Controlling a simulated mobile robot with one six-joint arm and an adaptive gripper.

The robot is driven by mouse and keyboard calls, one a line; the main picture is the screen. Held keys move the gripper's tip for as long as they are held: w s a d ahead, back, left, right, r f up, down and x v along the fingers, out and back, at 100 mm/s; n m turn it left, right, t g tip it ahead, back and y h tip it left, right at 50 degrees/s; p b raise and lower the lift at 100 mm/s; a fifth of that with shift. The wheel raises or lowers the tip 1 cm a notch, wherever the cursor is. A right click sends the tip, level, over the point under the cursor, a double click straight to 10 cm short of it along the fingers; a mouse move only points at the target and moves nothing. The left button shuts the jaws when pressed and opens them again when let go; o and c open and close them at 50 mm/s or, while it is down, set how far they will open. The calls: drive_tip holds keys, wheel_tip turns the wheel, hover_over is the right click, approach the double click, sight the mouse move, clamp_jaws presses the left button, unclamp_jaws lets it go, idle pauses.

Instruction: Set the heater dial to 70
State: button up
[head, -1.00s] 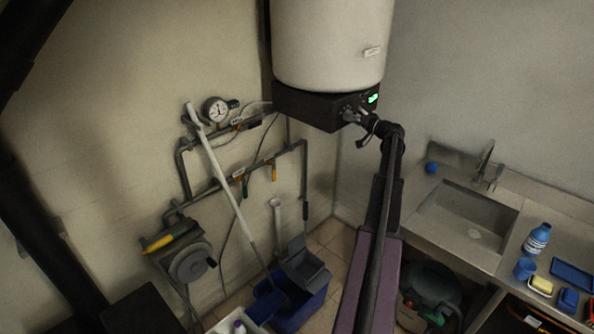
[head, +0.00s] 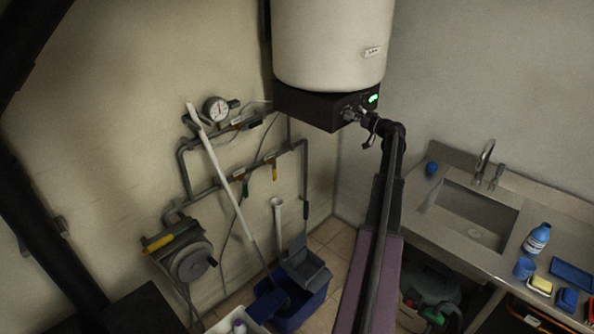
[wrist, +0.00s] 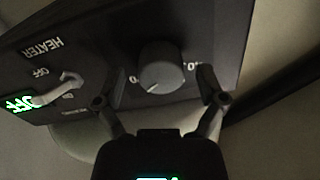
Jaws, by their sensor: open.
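The heater's dark control panel (head: 305,107) sits under a pale tank in the head view; it fills much of the wrist view (wrist: 105,50). The round dark dial (wrist: 162,62) is on that panel, with a short white pointer line toward the lower left of the wrist picture. Partly visible scale numbers lie on both sides; I cannot read them fully. My gripper (wrist: 160,88) is open, with one finger on each side of the dial. Gaps seem to show beside the dial. In the head view my gripper (head: 351,114) is at the panel, and the dial is hard to make out.
A small lever switch (wrist: 68,84) marked OFF and a green lit display (wrist: 18,103) are left of the dial. Pipes with a gauge (head: 216,109) line the left wall. A sink counter (head: 470,215) is at right. A blue mop bucket (head: 298,300) stands below.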

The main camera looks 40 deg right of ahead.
drive_tip(key=n, duration=0.4)
drive_tip(key=s+d, duration=0.2)
drive_tip(key=s, duration=1.2)
drive_tip(key=w+a+f+g+y+b, duration=0.1)
drive_tip(key=w+a+f, duration=0.3)
drive_tip(key=a, duration=0.6)
drive_tip(key=w+a+f+g+y+b, duration=0.1)
drive_tip(key=w+a+f+g, duration=0.2)
drive_tip(key=w+a, duration=0.3)
drive_tip(key=w+a+f+g+y+b, duration=0.1)
drive_tip(key=w+a+f, duration=0.4)
drive_tip(key=a, duration=0.9)
drive_tip(key=shift+w+a+g+y, duration=0.2)
drive_tip(key=shift+g+y, duration=0.4)
drive_tip(key=shift+g, duration=0.5)
drive_tip(key=shift+f, duration=0.1)
drive_tip(key=shift+d, duration=0.15)
